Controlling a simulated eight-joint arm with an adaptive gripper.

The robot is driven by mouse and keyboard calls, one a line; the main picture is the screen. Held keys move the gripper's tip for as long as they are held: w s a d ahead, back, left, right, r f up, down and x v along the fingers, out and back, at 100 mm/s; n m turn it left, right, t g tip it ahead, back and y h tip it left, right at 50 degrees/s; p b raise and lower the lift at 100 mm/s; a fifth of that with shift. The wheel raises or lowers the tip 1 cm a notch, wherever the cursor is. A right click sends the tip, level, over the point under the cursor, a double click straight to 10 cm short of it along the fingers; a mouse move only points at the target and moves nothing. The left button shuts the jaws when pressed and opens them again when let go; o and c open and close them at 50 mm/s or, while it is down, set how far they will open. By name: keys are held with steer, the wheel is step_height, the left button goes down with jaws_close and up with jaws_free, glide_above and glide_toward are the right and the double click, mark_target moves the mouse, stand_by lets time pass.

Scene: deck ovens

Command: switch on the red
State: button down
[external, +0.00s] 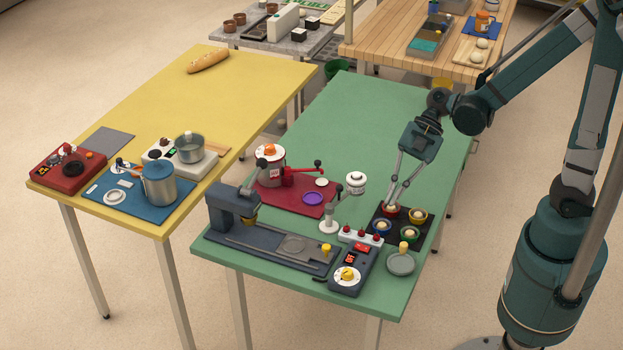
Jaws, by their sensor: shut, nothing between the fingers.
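A black panel (428,241) on the green table carries several round coloured units with pale domed tops. The red one (383,211) is at its back left, the yellow one (418,217) at the back right, the blue one (376,228) at the front left and the green one (406,238) at the front right. My gripper (393,200) points down at the red unit, its fingertips at or just above its top. I cannot tell whether they touch it. The fingers are shut and hold nothing. Whether the red unit is lit cannot be made out.
A white strip with red knobs (361,236) and a dark controller with a yellow dial (347,274) stand left of the panel. A grey round dish (401,264) is in front. A white stand (329,220) rises nearby. The green table's back (390,100) is clear.

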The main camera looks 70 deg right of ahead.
steer(key=shift+w+r+t+b, duration=0.2)
steer(key=shift+w+t+b, duration=0.15)
steer(key=shift+w, duration=0.25)
steer(key=shift+a+f, duration=0.15)
steer(key=b, duration=0.3)
glide_above(363, 246)
steer(key=s, duration=0.1)
step_height(363, 246, down, 6)
steer(key=shift+s+f, duration=0.15)
steer(key=shift+f, duration=0.05)
steer(key=shift+w+f+b, duration=0.15)
steer(key=shift+w+f, duration=0.1)
steer(key=shift+f, duration=0.35)
steer(key=shift+w+f+b, duration=0.2)
steer(key=shift+f, duration=0.45)
steer(key=shift+w+f+b, duration=0.15)
steer(key=shift+w+f, duration=0.1)
steer(key=shift+f, duration=0.35)
